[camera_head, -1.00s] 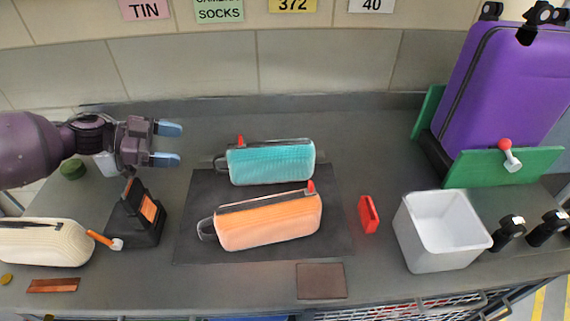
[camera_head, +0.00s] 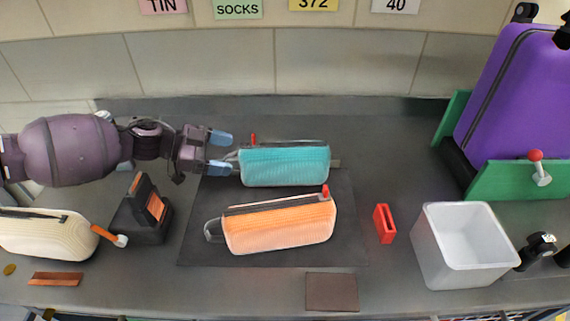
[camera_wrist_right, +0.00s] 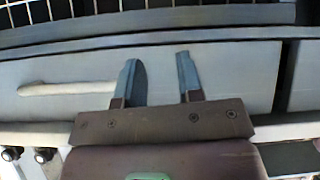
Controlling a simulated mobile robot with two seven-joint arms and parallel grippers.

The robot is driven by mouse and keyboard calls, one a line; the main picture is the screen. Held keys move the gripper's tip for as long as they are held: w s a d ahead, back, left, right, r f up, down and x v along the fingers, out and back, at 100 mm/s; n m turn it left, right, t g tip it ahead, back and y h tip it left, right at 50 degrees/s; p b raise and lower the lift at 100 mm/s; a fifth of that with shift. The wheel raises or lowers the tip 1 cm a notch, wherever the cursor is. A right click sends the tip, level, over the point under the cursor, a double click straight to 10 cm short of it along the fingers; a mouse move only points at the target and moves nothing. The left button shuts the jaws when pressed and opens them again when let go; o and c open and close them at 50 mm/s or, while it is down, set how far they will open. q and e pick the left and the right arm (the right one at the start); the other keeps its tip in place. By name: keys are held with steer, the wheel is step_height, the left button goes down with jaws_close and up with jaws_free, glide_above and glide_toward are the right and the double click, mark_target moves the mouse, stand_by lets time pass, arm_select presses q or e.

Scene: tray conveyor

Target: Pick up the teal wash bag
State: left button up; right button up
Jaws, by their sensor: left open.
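The teal wash bag (camera_head: 285,165) lies on its side on the dark mat (camera_head: 200,250) in the head view, behind an orange wash bag (camera_head: 280,225).
A cream bag (camera_head: 45,235) and a black holder (camera_head: 142,215) stand at the left. A red block (camera_head: 384,224), a white bin (camera_head: 425,245) and a purple suitcase (camera_head: 515,95) are at the right. The counter behind the teal bag is clear up to the wall.

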arm_select(q)
steer(key=x, duration=0.2)
steer(key=shift+w+d+f, duration=0.1)
steer(key=shift+d+f, duration=0.15)
steer(key=shift+f, duration=0.05)
steer(key=shift+r, duration=0.1)
jaws_close()
